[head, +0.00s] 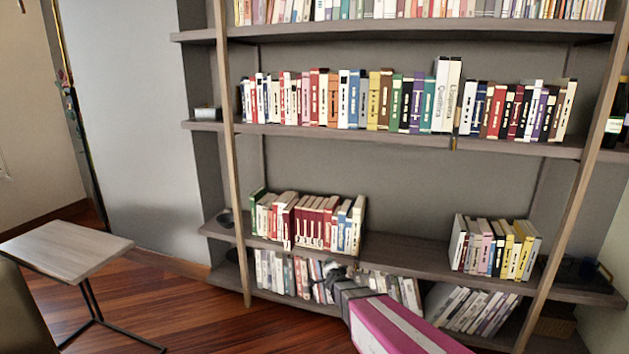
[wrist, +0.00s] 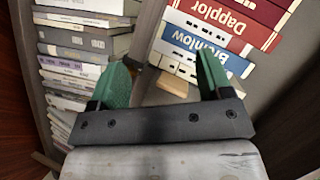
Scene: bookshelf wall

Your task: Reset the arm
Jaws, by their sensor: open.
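My gripper (wrist: 163,70) is open in the wrist view, its two green fingers apart. No held object shows between them; a small tan piece (wrist: 172,86) appears beyond the gap, and I cannot tell what it is. In the head view my gripper (head: 334,271) is in front of the lower shelves, at the end of my pink-and-grey arm, and hides part of the bottom row of books. In the wrist view, books with red and blue-and-white spines (wrist: 215,38) are just beyond the fingertips. I cannot tell whether the fingers touch anything.
A wall bookshelf (head: 400,148) holds several rows of books. The lower shelf has a left group (head: 308,222) and a right group (head: 494,248), with bare shelf (head: 407,248) between. A small side table (head: 65,248) stands at left, with open floor (head: 195,305) beside it.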

